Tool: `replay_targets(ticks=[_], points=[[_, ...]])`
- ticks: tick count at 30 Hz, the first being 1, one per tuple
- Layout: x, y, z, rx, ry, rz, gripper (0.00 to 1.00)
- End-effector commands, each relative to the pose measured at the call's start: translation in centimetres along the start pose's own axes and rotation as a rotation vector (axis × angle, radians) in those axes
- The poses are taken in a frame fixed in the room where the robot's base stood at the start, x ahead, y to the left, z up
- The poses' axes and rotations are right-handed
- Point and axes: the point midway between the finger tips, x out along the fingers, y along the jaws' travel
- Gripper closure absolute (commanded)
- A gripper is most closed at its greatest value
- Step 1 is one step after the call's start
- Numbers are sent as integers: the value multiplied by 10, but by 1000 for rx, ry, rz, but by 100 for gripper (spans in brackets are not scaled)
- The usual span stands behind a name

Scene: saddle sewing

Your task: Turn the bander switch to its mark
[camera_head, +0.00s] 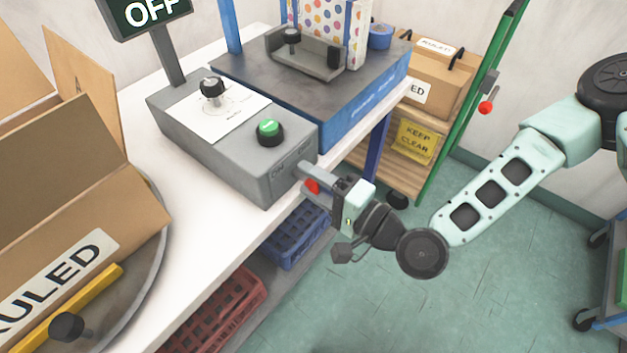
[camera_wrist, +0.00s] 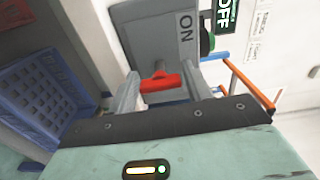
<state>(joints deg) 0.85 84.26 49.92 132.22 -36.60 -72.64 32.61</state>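A grey control box (camera_head: 225,150) stands on the white bench; its near end panel, marked ON, also shows in the wrist view (camera_wrist: 160,35). A red handle (camera_head: 312,186) is at this panel; in the wrist view it lies crosswise (camera_wrist: 160,83). My gripper (camera_head: 310,182) is at the panel, its fingers spread with the red handle between them; firm contact is not clear. On the box's top are a black knob (camera_head: 213,87) on a white dial plate and a green button (camera_head: 269,131). A sign (camera_head: 150,12) above reads OFF.
A blue-sided machine (camera_head: 365,105) stands behind the box. An open carton (camera_head: 75,200) is at the left. Blue (camera_head: 297,238) and red (camera_head: 225,310) crates sit below the bench. A green post (camera_head: 470,105) and wooden cart are beyond.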

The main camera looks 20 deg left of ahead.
Motion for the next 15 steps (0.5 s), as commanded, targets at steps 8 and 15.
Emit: replay_targets(ticks=[8,15], points=[[0,0,0,-1,0,-1,38],[0,0,0,-1,0,-1,38]])
